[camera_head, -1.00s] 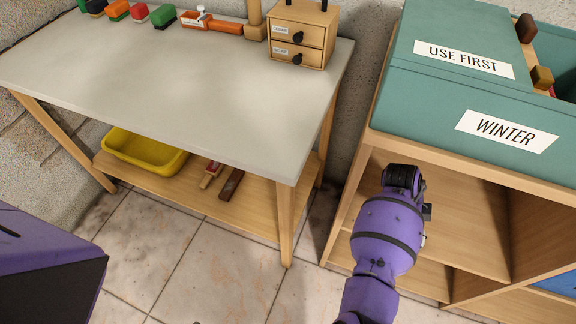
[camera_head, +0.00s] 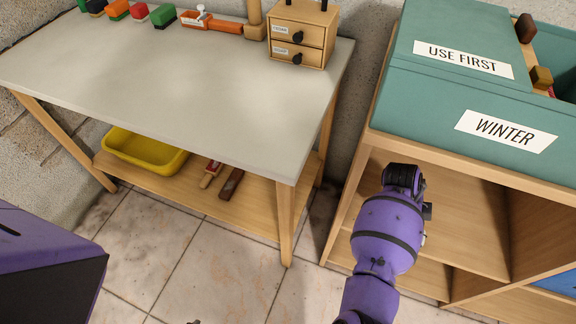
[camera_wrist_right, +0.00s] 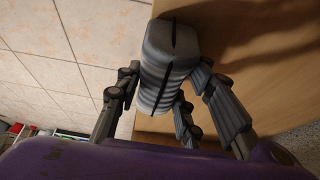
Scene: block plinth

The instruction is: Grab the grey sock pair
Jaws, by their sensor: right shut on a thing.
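The grey sock pair (camera_wrist_right: 168,52) is a ribbed grey bundle with dark lines across it, seen in the right wrist view. My right gripper (camera_wrist_right: 167,80) is shut on it, with fingers on both sides of the bundle. The sock pair is at the edge of a wooden shelf board (camera_wrist_right: 250,35); I cannot tell whether it touches the board. In the head view my right arm reaches to the front of the wooden shelf unit (camera_head: 465,205), and its gripper and the socks are hidden there. My left gripper is not in view.
A teal box (camera_head: 420,110) labelled WINTER and USE FIRST stands on the shelf unit. A grey-topped table (camera_head: 180,90) to the left holds a small drawer box (camera_head: 300,35) and several coloured items. A yellow tub (camera_head: 145,155) sits on its lower shelf. The tiled floor between is clear.

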